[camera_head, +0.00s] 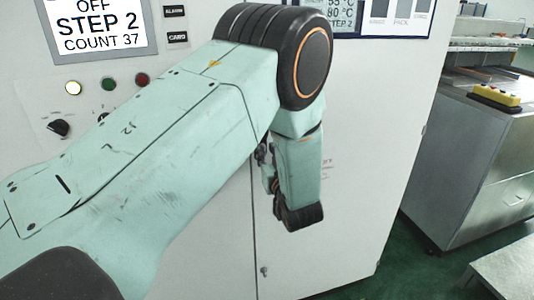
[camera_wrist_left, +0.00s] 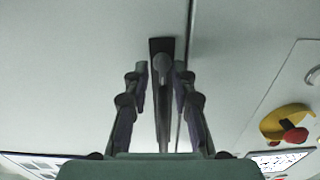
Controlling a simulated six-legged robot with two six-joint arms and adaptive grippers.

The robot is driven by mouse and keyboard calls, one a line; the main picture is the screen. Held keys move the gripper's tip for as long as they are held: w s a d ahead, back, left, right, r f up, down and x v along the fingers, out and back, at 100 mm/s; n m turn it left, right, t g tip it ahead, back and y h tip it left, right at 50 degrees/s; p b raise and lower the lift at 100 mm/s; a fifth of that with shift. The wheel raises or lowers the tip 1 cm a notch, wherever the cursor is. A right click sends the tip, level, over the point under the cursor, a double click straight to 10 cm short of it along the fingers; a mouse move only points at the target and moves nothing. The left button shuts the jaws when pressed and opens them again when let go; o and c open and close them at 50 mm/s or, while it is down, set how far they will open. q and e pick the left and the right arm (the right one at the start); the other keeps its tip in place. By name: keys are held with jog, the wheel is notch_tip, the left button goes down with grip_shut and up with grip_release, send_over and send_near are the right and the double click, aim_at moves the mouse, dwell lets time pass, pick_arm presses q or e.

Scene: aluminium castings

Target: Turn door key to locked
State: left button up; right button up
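My left gripper (camera_head: 268,172) is by the cabinet door, close to the seam, partly hidden by my own arm. In the left wrist view, its fingers (camera_wrist_left: 161,77) are apart, one on each side of a dark door fitting (camera_wrist_left: 161,47). The fitting has a black plate and a rounded grey head with a long bar running back between the fingers. Gaps show beside the head, so the fingers do not look closed on it. I cannot make out a separate key or whether the lock is turned. My arm hides this fitting in the head view. My right gripper is out of view.
The pale cabinet door (camera_head: 355,185) has a small fitting (camera_head: 264,271) low near its seam. A panel at left carries a screen (camera_head: 97,25), lamps and a black knob (camera_head: 59,128). A yellow-and-red switch (camera_wrist_left: 288,125) shows in the wrist view. A metal workbench (camera_head: 470,160) stands at right.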

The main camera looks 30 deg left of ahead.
pick_arm(q)
jog(key=shift+c, duration=0.7)
jog(key=shift+s+a, duration=0.15)
jog(key=shift+a, duration=0.1)
grip_shut()
jog(key=shift+d, duration=0.1)
